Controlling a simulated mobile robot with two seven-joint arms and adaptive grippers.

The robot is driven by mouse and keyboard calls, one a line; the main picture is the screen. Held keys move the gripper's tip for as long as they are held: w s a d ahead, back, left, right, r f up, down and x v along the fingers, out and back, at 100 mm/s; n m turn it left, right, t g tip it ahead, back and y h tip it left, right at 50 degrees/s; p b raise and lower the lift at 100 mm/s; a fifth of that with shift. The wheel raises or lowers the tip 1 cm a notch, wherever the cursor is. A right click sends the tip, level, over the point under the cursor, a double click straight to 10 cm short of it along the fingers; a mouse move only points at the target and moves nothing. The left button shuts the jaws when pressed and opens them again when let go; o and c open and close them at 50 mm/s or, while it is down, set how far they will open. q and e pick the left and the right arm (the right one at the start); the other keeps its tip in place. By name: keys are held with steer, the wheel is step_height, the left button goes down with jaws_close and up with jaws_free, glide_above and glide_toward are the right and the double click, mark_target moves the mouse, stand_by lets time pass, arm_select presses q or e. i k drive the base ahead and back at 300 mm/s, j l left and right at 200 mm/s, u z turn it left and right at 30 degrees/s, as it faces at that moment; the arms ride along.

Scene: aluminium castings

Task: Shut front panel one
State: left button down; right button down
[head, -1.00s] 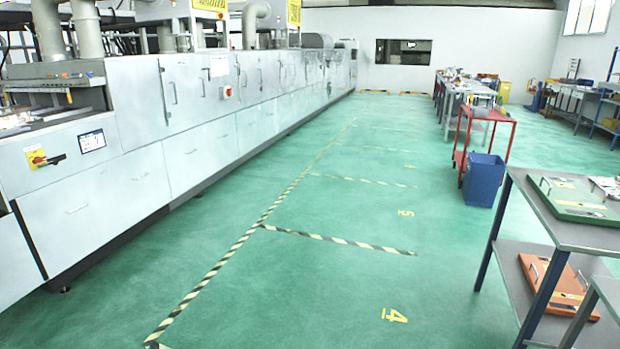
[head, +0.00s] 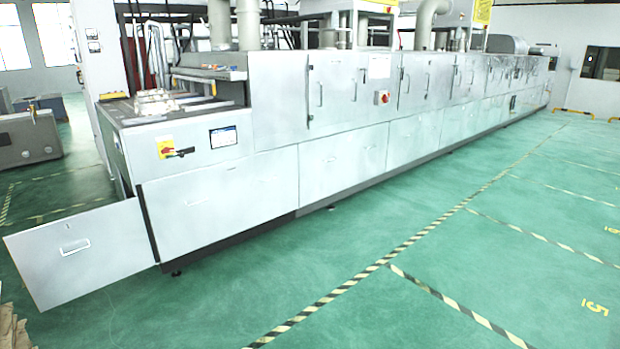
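An open front panel (head: 85,252) swings out from the left end of the long grey machine (head: 232,205) in the head view. It is a flat silver panel with a small handle (head: 75,247) on its face, standing out to the left at an angle. I cannot read any number on it. The other lower panels along the machine's front look shut. Neither of my grippers shows in the view.
Green floor (head: 330,255) lies clear in front of the machine, with black and yellow striped lines (head: 400,250). Brown material (head: 12,330) shows at the bottom left corner. A grey metal unit (head: 27,138) stands at the far left behind the panel.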

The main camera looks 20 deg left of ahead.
mark_target(59, 262)
steer(key=i+j+u, duration=0.25)
steer(key=u, duration=0.15)
steer(key=i+j+u, duration=0.1)
steer(key=i+u, duration=0.65)
steer(key=i+l+u, duration=0.1)
steer(key=i+u, duration=0.25)
steer(key=i+j+u, duration=0.2)
steer(key=i+j, duration=0.4)
steer(key=i+j+u, duration=0.25)
steer(key=i+j, duration=0.25)
steer(key=i, duration=0.2)
steer(key=i+l+z, duration=0.15)
steer(key=i+l, duration=0.15)
steer(key=i, duration=0.15)
